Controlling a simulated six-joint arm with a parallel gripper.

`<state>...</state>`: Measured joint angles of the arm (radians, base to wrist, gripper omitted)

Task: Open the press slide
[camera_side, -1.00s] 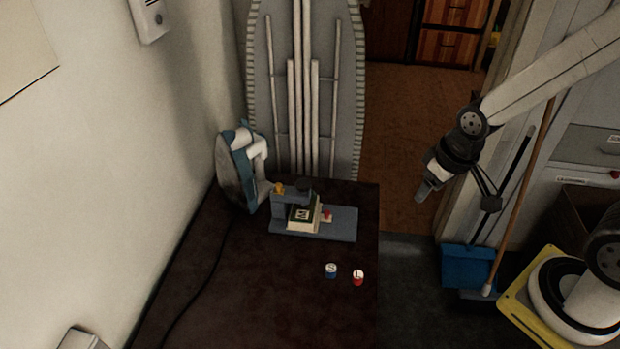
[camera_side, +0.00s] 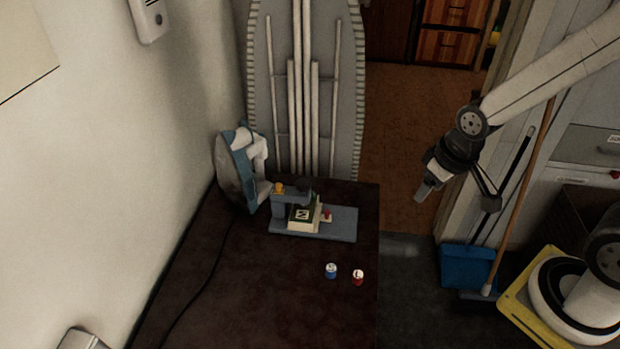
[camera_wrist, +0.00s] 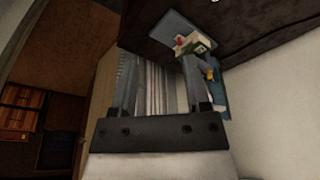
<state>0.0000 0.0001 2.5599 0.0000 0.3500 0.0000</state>
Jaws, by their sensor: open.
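The press (camera_side: 314,218) stands on the dark table, with a grey-blue base, an upright with an arm over it, and a yellow part at its top left. Its slide (camera_side: 303,216) is a pale block with a dark green top and a white label, sitting under the arm. A red knob (camera_side: 327,215) is at the slide's right side. In the wrist view the press (camera_wrist: 195,45) shows small at the top, beyond the fingers. My gripper (camera_side: 423,190) is open and empty, in the air to the right of the table, well apart from the press.
A blue cap (camera_side: 331,271) and a red cap (camera_side: 358,277) stand on the table (camera_side: 250,290) in front of the press. An iron (camera_side: 240,170) stands left of it, its cord trailing forward. An ironing board (camera_side: 305,90) leans behind. The front of the table is mostly clear.

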